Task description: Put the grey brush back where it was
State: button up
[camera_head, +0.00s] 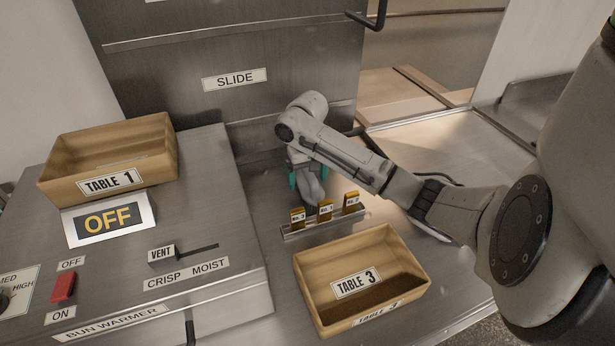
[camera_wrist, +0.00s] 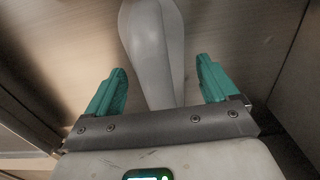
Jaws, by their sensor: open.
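A smooth light-grey shape that appears to be the grey brush (camera_wrist: 152,35) shows in the wrist view, between and beyond my teal fingertips. Its bristles are not visible there, and its lower end runs down behind the gripper's front edge. My gripper (camera_wrist: 160,66) is open, with a gap between the grey shape and each finger. In the head view my gripper (camera_head: 309,178) points down over the steel counter, just behind the small numbered rack. A grey part (camera_head: 311,190) shows between the fingers there, but its full outline is hidden by my arm.
The rack (camera_head: 325,227) holds yellow tags marked No. 3, No. 1 and No. 2. The TABLE 3 box (camera_head: 316,292) stands in front of it. The bun warmer (camera_head: 215,230) with the TABLE 1 box (camera_head: 160,165) is at left. The SLIDE panel (camera_head: 200,50) rises behind.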

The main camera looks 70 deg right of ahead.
notch_tip(320, 180, up, 10)
jog(key=shift+s+d+r+p, duration=0.1)
jog(key=shift+r+p, duration=0.15)
jog(key=shift+p, duration=0.3)
jog(key=shift+r, duration=0.85)
dwell(0.3)
